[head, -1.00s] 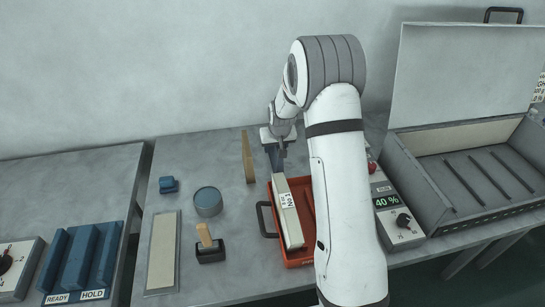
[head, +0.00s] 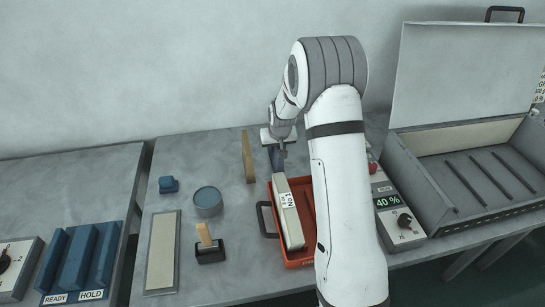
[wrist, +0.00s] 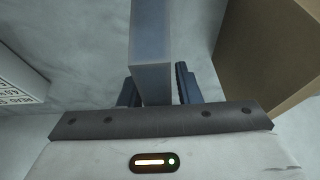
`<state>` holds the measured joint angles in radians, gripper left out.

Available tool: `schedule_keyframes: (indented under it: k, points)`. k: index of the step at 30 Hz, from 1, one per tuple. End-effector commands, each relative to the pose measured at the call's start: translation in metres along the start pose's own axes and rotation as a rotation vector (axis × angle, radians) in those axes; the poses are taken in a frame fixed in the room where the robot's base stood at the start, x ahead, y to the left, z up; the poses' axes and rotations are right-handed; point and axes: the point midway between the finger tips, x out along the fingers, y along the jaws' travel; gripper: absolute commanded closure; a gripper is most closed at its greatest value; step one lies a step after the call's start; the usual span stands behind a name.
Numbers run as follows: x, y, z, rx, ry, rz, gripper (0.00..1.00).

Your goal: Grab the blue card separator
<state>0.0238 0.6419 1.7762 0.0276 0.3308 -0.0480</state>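The blue card separator (wrist: 150,70) is a flat blue-grey upright piece. In the wrist view it stands between the two dark fingers of my gripper (wrist: 158,88). A narrow gap shows between it and the right finger; the left finger is partly hidden behind it, so contact there cannot be told. In the head view, my gripper (head: 283,152) points down at the back of the table, and the blue separator (head: 274,158) shows beside and below it, partly hidden. My gripper is open around the separator.
A tan upright board (head: 248,157) stands close left of my gripper. A red tray (head: 295,258) holding a pale labelled block (head: 288,212) is in front. A blue round container (head: 208,200), a small blue piece (head: 168,185) and a flat panel (head: 163,255) lie left. An open case (head: 470,170) stands right.

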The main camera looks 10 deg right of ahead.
Motion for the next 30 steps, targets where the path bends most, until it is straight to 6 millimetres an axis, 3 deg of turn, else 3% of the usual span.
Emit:
schedule_keyframes:
  k: [11,20,24,30]
  points:
    - [0.0,0.0,0.0,0.0,0.0,0.0,1.0]
    - [-0.003,0.001,-0.001,0.001,0.0,0.0,1.0]
    - [-0.015,0.001,-0.007,0.001,0.006,0.0,1.0]
    - [-0.056,0.001,-0.024,0.001,0.006,0.0,1.0]
